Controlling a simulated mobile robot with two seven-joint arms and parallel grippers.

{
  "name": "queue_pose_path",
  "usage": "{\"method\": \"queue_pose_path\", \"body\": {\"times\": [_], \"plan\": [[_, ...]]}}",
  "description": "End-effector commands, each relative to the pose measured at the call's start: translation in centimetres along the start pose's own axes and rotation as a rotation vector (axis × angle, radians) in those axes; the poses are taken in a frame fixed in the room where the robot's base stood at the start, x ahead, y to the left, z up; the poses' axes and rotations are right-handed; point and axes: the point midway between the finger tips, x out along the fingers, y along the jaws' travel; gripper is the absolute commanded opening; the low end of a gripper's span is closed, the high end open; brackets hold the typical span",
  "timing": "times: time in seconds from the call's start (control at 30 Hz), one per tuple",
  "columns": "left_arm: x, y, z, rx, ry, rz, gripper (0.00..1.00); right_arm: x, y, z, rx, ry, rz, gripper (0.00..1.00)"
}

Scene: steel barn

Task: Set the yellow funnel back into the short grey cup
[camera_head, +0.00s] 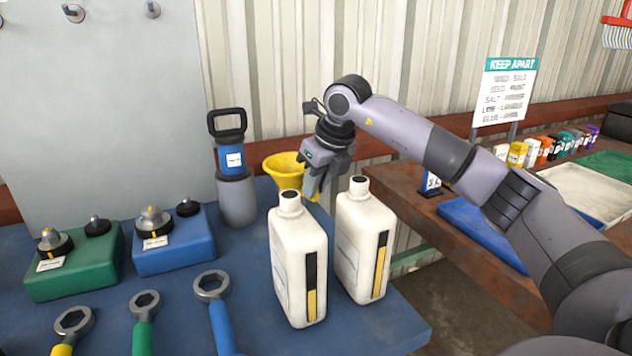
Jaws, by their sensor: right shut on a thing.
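The yellow funnel (283,172) is at the back of the blue table, behind the white bottles, wide mouth up. My right gripper (316,187) points down at the funnel's right side and is shut on it. The funnel's lower part is hidden behind the left bottle, so I cannot tell its height above the table. No short grey cup clearly shows; it may be hidden behind the bottles. A grey cylindrical holder (237,200) left of the funnel has a blue, black-handled tool (230,155) in it. My left gripper is out of view.
Two white bottles, left (298,260) and right (362,240), stand close in front of the funnel. Green (75,272) and blue (172,252) blocks with fittings stand at left. Several wrenches lie in front. A rusty bench (470,255) is at right.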

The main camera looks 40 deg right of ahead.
Motion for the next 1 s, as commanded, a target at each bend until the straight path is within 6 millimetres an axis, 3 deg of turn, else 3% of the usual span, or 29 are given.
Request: {"method": "queue_pose_path", "body": {"times": [0.17, 0.2, 0.27, 0.63, 1.0], "plan": [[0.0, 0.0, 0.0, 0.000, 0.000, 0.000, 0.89, 0.0, 0.0, 0.0, 0.000, 0.000, 0.000, 0.00], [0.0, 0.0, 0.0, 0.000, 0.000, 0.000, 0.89, 0.0, 0.0, 0.0, 0.000, 0.001, 0.000, 0.27], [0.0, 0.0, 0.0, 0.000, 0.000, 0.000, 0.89, 0.0, 0.0, 0.0, 0.000, 0.001, 0.000, 0.47], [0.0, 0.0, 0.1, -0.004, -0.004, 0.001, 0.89, 0.0, 0.0, 0.0, 0.000, 0.002, 0.000, 0.47], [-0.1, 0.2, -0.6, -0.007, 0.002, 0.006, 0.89, -5.8, 0.0, 0.1, -0.001, -0.001, 0.000, 0.47]]}}
